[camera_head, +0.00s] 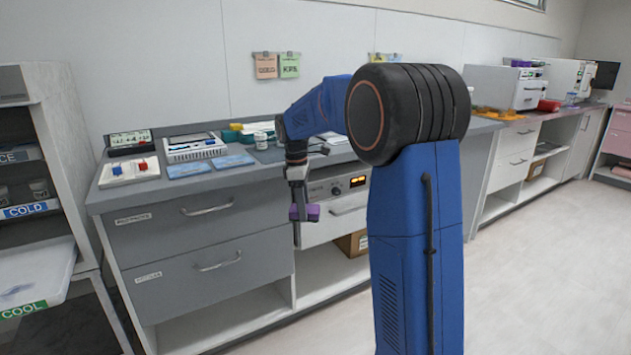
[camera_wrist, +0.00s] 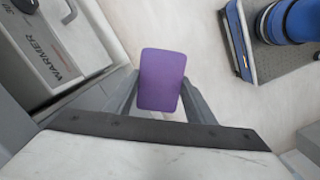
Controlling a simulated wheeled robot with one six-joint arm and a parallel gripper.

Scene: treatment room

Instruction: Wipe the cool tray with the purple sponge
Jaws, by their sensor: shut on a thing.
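My gripper (camera_head: 298,200) is shut on the purple sponge (camera_head: 305,213) and holds it in front of the grey counter, below its top edge. The sponge also shows in the wrist view (camera_wrist: 161,80), between the two fingers. The cool tray (camera_head: 38,272) is a white surface with a green COOL label, at the lower left of the head view, cut off by the picture's edge. My gripper is well to the right of it. The cool tray is not recognisable in the wrist view.
The grey counter (camera_head: 185,205) with drawers stands between tray and gripper. A WARMER unit (camera_wrist: 62,50) is close by my gripper. Open floor (camera_head: 540,260) lies right.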

